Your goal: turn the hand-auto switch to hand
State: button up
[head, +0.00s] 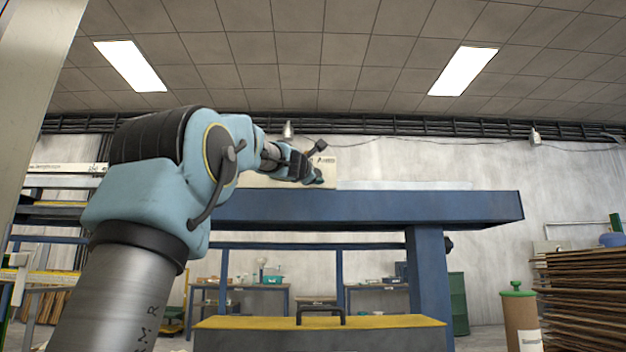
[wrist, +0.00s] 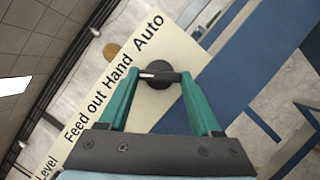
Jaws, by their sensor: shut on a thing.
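The hand-auto switch (wrist: 158,82) is a round black knob with a raised bar and a small pale mark toward the bar's left end. It sits on a cream control panel (wrist: 185,58) with the printed words "Hand" and "Auto" above it. My gripper (wrist: 160,74) has its two teal fingers shut on the knob's bar, one at each end. In the head view, my gripper (head: 312,178) is small, at the cream panel (head: 327,163); the switch cannot be made out there.
"Feed out" and "Level" labels stand further along the panel. A long blue beam (head: 370,208) runs behind my arm on a blue post (head: 428,285). A yellow-topped box with a dark handle (head: 320,322) is in front. Stacked boards (head: 582,300) stand at right.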

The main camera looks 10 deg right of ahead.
dwell(0.5)
jog(key=o, duration=1.4)
jog(key=b+v, duration=0.5)
jog(key=v, duration=0.5)
jog(key=shift+s+a+f, duration=0.1)
jog(key=shift+s+f, duration=0.05)
jog(key=shift+s, duration=0.2)
